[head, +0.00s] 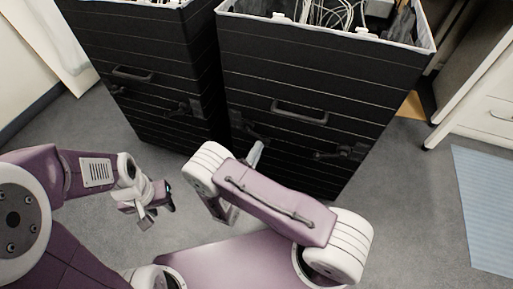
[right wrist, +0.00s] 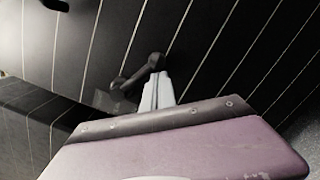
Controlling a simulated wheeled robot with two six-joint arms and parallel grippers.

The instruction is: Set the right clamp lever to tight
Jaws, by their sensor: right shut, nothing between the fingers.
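A black slatted case (head: 300,80) stands on the right, with a handle on its front. It has a dark clamp (head: 340,152) at the lower right and another at the lower left, partly behind my right arm. In the right wrist view a dark clamp lever (right wrist: 139,74) with a round knob lies at the fingertips of my right gripper (right wrist: 157,88). The gripper is shut with nothing between its fingers. I cannot tell if they touch the lever. In the head view my right gripper (head: 254,154) is by the lower left clamp. My left gripper (head: 155,210) hangs over the floor, its jaws unclear.
A second black case (head: 155,55) stands close on the left, with a handle and a clamp (head: 183,108). Cables (head: 330,12) show inside the right case. White drawers (head: 490,115) and a blue mat (head: 485,205) are at the right. Grey floor is free at the front left.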

